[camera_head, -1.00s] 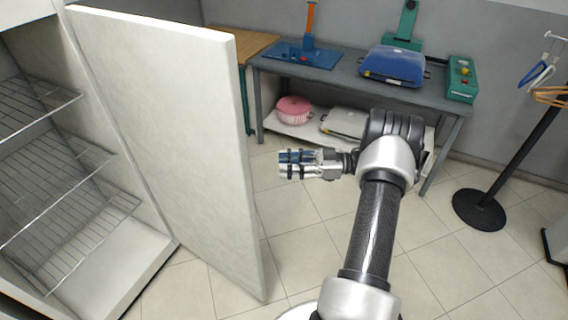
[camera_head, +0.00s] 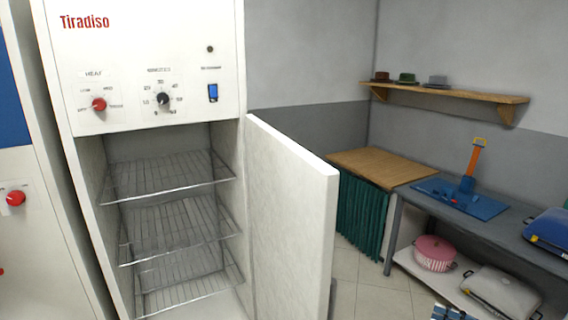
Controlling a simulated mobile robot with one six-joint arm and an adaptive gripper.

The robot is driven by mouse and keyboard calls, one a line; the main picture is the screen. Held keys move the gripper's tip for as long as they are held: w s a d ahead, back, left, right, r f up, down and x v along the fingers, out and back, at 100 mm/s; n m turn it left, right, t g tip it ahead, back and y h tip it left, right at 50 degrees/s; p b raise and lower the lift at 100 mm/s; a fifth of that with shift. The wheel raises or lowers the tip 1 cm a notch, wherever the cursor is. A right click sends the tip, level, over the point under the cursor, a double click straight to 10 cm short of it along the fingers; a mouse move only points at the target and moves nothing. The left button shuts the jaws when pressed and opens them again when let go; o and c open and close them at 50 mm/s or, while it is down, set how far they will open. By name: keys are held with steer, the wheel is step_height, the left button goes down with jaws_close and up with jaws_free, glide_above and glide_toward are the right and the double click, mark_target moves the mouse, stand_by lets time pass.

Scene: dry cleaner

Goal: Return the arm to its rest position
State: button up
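The rest of my arm is out of view. No object shows in the visible part of the gripper.
A white Tiradiso cabinet (camera_head: 150,60) stands at left with empty wire racks (camera_head: 170,175). Its door (camera_head: 290,220) is open toward me. A wall shelf (camera_head: 450,95) carries hats. Some tiled floor (camera_head: 370,300) is clear.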

steer(key=w+a+r+m+t+h, duration=0.1)
steer(key=w+a+r+t+h, duration=0.15)
steer(key=w+r+h, duration=0.85)
steer(key=w+a+r+m+h, duration=0.2)
steer(key=r, duration=0.5)
steer(key=w+a+r+m+h, duration=0.2)
steer(key=a+r+m, duration=0.1)
steer(key=r, duration=0.4)
steer(key=s+a+f+m+g, duration=0.1)
steer(key=s+a+f+g, duration=0.2)
steer(key=s+a, duration=0.4)
steer(key=s+a+f+m+g+y, duration=0.1)
steer(key=s+a+f+g, duration=0.2)
steer(key=s+a, duration=0.5)
steer(key=s+a+f+m+g, duration=0.1)
steer(key=s+a+f+g, duration=0.2)
steer(key=s, duration=1.9)
steer(key=a+g, duration=0.1)
steer(key=a, duration=0.4)
steer(key=shift+a+m+y, duration=0.25)
steer(key=shift+m+y, duration=0.05)
steer(key=shift+y, duration=0.1)
